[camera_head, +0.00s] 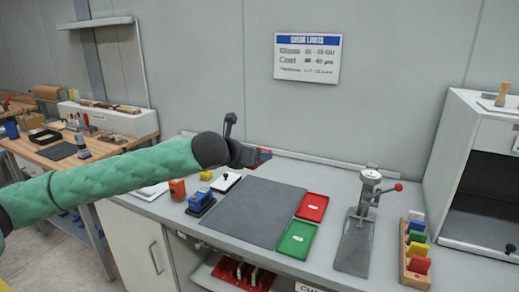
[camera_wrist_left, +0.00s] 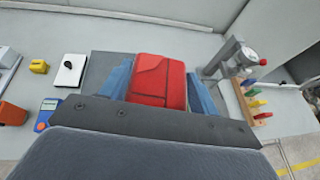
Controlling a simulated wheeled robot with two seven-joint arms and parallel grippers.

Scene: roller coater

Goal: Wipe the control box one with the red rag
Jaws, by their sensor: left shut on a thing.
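My left gripper (camera_head: 262,156) is held in the air above the back of the grey bench. It is shut on the red rag, of which only a small red part (camera_head: 265,153) shows in the head view. In the left wrist view the red rag (camera_wrist_left: 158,80) is a folded red pad between the blue fingers of my left gripper (camera_wrist_left: 158,88). It appears apart from the bench. No box is clearly marked as control box one, so I cannot tell which it is. My right gripper is not in view.
On the bench (camera_head: 330,183) stand an orange box (camera_head: 177,189), a blue device (camera_head: 200,200), a dark mat (camera_head: 252,210), red (camera_head: 312,207) and green (camera_head: 297,240) trays, a gauge stand (camera_head: 364,215) and a card rack (camera_head: 414,262). A white cabinet (camera_head: 450,150) stands at right.

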